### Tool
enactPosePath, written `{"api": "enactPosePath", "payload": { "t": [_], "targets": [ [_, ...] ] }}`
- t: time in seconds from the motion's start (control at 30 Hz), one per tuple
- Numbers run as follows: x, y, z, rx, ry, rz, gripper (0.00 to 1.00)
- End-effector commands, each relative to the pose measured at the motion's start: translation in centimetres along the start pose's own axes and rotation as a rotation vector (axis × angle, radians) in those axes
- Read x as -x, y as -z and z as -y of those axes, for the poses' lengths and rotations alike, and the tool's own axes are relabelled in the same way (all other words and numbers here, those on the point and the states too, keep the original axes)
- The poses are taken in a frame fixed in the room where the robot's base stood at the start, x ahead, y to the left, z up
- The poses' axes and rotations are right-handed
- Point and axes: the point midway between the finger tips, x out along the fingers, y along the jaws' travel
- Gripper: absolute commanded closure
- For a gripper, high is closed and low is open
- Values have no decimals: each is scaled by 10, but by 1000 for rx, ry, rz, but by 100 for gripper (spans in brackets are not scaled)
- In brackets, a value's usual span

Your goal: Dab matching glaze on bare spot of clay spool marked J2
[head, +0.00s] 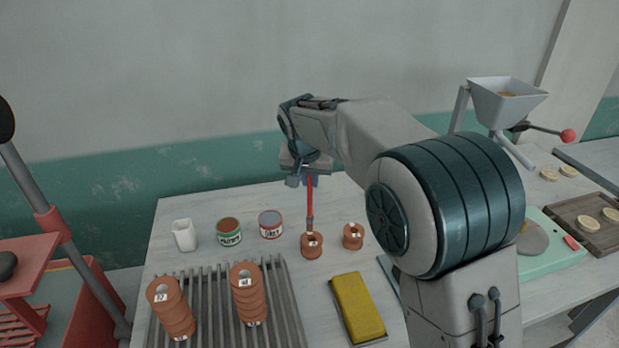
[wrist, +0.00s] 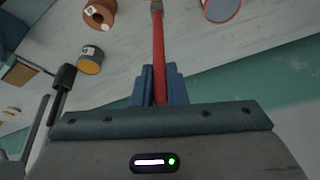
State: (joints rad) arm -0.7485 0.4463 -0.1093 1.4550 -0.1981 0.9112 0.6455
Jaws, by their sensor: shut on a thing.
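My gripper (head: 310,178) is shut on a red-handled brush (head: 310,200), which hangs nearly upright with its tip down. In the wrist view the red handle (wrist: 159,60) runs out from between the blue fingers (wrist: 160,88). The brush tip is at or just above a small terracotta spool (head: 312,247) with a white tag; I cannot tell whether they touch. A second tagged spool (head: 352,237) stands to its right. A can with a green label (head: 229,233) has brown contents. A red can (head: 270,224) has grey contents. The tags are too small to read surely; no bare spot is clear.
A white cup (head: 184,235) is at the left. A yellow sponge (head: 357,308) lies in front.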

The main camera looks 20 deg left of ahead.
Motion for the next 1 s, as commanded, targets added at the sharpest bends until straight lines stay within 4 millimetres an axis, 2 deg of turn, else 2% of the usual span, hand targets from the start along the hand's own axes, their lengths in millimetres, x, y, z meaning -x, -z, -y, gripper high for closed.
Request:
{"api": "enactPosePath", "payload": {
  "t": [1.0],
  "targets": [
    [-5, -2, 0, 0, 0, 0, 100]
  ]
}}
